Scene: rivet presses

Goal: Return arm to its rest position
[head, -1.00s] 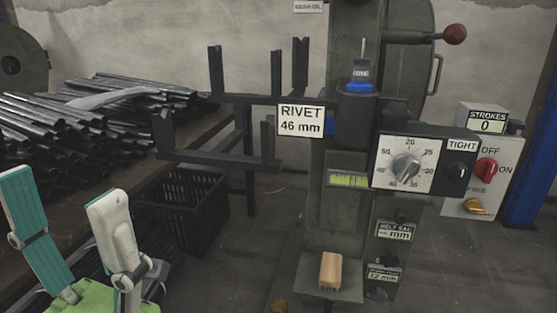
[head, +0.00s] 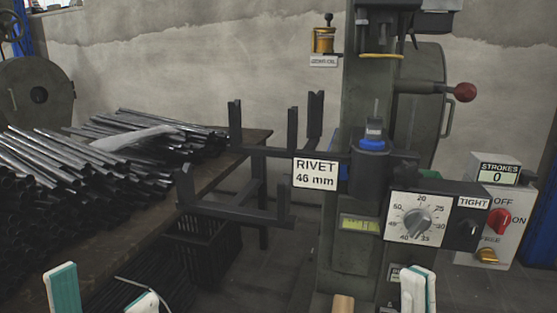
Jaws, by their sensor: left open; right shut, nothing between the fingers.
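My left gripper (head: 104,283) shows at the bottom left of the head view. Its two white and teal fingertips stand wide apart with nothing between them, and the rest of the arm is below the picture. My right gripper (head: 418,290) shows at the bottom right, its fingers together and empty, in front of the lower part of the rivet press (head: 347,258). Most of the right arm is out of view.
A dial box (head: 435,219) and a control box with a red knob (head: 503,218) are on the right. A black rack (head: 235,211) extends left from the press. Metal tubes (head: 60,165) lie on a bench at left. A black crate (head: 205,240) stands beneath the rack.

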